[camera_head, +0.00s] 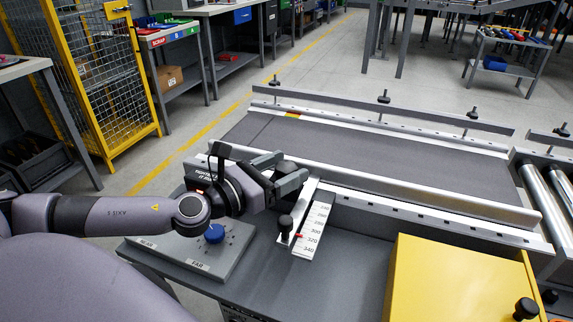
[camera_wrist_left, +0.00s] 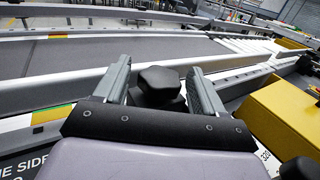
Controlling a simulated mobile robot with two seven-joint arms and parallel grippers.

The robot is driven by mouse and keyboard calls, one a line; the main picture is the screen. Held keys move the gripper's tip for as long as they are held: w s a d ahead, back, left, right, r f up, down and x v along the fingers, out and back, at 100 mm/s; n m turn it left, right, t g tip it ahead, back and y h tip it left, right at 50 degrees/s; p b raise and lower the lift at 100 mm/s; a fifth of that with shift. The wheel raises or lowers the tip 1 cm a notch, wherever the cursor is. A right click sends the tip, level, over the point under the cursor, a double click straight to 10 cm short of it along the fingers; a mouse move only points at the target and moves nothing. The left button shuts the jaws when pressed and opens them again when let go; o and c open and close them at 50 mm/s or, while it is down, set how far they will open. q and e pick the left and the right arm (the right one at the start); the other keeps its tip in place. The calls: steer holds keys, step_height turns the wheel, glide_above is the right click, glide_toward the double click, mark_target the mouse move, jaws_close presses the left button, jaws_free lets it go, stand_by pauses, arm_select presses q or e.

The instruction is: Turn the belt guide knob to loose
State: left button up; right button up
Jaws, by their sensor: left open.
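A black lobed knob (camera_wrist_left: 158,82) stands between the two fingers of my left gripper (camera_wrist_left: 159,72) in the left wrist view. The fingers are open, one on each side of it, and I cannot tell whether they touch it. In the head view my left gripper (camera_head: 287,170) is over the near rail (camera_head: 400,185) of the dark belt (camera_head: 370,147), and hides that knob. Another black knob (camera_head: 285,226) stands beside a white number scale (camera_head: 313,225) with a red pointer. My right gripper is not in view.
A grey panel with a blue knob (camera_head: 214,233) and NEAR and FAR labels lies below my left wrist. A yellow box (camera_head: 450,280) stands at the front right. Several black knobs, one in the middle (camera_head: 384,97), line the far rail. The belt is empty.

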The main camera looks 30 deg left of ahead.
arm_select(q)
steer(key=shift+w+d, duration=0.2)
steer(key=shift+w, duration=0.2)
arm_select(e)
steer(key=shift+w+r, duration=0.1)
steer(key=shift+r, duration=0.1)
